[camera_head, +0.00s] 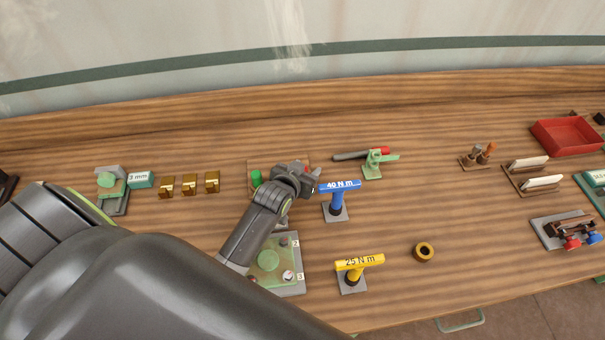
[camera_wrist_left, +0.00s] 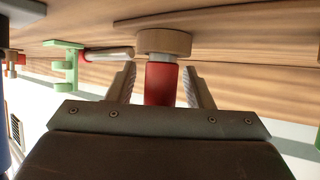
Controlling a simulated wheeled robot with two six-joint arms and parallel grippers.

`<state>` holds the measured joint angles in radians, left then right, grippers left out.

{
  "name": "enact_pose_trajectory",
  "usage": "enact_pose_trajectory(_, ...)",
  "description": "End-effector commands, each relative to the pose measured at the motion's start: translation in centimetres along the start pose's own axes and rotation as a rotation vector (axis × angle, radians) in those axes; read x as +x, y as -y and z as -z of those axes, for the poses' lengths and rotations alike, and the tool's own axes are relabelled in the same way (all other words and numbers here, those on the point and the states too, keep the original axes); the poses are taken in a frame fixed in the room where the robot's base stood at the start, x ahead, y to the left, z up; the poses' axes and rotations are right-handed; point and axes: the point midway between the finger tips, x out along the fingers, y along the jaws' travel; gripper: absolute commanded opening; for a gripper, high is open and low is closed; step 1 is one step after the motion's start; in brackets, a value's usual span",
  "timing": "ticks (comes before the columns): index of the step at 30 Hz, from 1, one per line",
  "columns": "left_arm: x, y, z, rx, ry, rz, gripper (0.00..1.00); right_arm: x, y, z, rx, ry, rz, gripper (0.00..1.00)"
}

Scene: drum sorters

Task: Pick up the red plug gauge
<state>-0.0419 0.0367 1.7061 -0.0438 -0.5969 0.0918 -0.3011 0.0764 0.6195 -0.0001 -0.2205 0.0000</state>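The red plug gauge (camera_wrist_left: 160,84) shows in the left wrist view as a red cylinder with a pale metal band and a round wooden piece at its table end. My left gripper (camera_wrist_left: 160,88) has its two fingers on either side of the red part, with narrow gaps showing between fingers and gauge. In the head view, my left gripper (camera_head: 308,180) is over the wooden board behind the green plate and hides most of the gauge's spot. A green cylinder (camera_head: 256,178) stands just left of it. My right gripper is not in view.
A blue 40 N m stand (camera_head: 338,196) is close to the right of my left gripper. A green clamp (camera_head: 373,164) and a dark red-ended tool (camera_head: 350,155) lie behind it. A yellow 25 N m stand (camera_head: 355,273) and a brown ring (camera_head: 424,251) are nearer the front.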

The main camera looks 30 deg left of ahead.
Motion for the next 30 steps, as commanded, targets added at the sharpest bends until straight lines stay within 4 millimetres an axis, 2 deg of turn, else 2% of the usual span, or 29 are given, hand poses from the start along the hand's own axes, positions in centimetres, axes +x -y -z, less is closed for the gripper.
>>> enact_pose_trajectory(1,0.0,0.0,0.0,0.0,0.0,0.0,0.4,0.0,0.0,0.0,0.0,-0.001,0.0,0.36)
enact_pose_trajectory(10,0.0,0.0,0.0,0.0,0.0,0.0,0.01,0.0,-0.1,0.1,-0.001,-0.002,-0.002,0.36)
enact_pose_trajectory(20,-0.3,0.0,0.7,0.0,-0.005,0.0,0.01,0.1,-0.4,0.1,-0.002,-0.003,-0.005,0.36)
enact_pose_trajectory(23,-0.9,0.0,1.8,0.0,-0.006,0.0,0.01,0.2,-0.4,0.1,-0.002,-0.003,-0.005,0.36)
enact_pose_trajectory(30,-3.0,0.0,5.8,0.001,-0.007,0.0,0.01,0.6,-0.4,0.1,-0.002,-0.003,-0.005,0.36)
